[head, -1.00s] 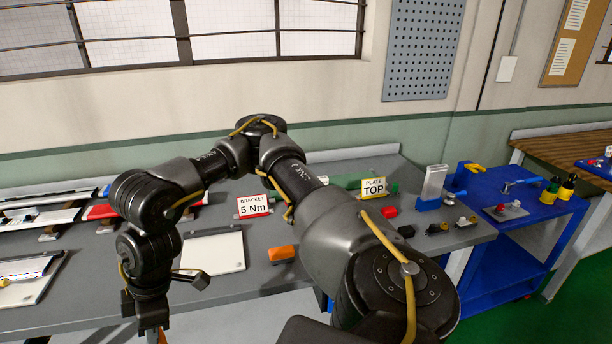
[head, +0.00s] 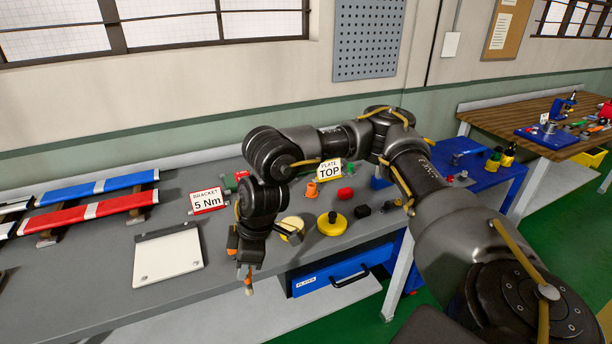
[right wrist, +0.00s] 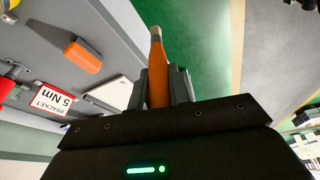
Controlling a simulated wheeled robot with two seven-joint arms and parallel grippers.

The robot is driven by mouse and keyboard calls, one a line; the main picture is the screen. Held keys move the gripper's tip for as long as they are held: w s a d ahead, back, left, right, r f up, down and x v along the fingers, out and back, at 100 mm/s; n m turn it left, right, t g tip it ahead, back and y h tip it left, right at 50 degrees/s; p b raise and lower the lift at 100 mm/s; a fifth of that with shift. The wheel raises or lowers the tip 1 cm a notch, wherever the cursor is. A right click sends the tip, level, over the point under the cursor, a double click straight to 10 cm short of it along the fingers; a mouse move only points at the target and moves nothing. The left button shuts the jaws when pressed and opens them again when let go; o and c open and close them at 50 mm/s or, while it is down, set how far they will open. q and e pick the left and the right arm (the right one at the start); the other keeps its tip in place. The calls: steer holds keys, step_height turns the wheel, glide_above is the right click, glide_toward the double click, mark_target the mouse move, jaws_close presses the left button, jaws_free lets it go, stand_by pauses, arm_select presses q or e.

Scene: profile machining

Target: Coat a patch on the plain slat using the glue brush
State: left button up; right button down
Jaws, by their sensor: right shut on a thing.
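My right gripper (head: 246,266) hangs in front of the bench's front edge, shut on the glue brush (head: 249,287), which points down. In the right wrist view the brush (right wrist: 157,65) shows an orange handle and a grey ferrule between the two fingers (right wrist: 159,86); its bristle end is hard to make out. Slats lie on supports at the far left: a blue one (head: 98,187), a red one (head: 88,211) and a pale one (head: 14,204) cut by the picture edge. I cannot tell which is the plain slat. The brush is well apart from them. My left gripper is not in view.
A white board (head: 167,256) lies left of the gripper. A yellow round pot (head: 333,224), a yellow disc (head: 293,222) and an orange block (right wrist: 82,55) are nearby. Signs read "BRACKET 5 Nm" (head: 208,201) and "PLATE TOP" (head: 329,172). A blue drawer (head: 340,272) hangs under the bench.

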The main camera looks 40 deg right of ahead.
steer(key=w+d+r+t+p, duration=0.2)
steer(key=w+d+r+p, duration=0.25)
steer(key=w+d, duration=0.3)
arm_select(q)
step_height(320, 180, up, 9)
steer(key=p, duration=0.3)
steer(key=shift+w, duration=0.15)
arm_select(e)
steer(key=w+d+r+m+t, duration=0.1)
steer(key=w+d, duration=0.1)
steer(key=d, duration=1.4)
steer(key=shift+d+t, duration=0.35)
steer(key=shift+t, duration=0.05)
arm_select(q)
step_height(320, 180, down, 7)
steer(key=b, duration=0.6)
arm_select(e)
step_height(320, 180, down, 6)
steer(key=shift+r, duration=0.1)
arm_select(q)
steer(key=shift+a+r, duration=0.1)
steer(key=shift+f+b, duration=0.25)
steer(key=shift+b, duration=0.2)
arm_select(e)
steer(key=shift+f, duration=0.6)
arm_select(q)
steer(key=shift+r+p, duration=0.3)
arm_select(e)
steer(key=shift+s+f, duration=0.1)
steer(key=shift+s, duration=0.1)
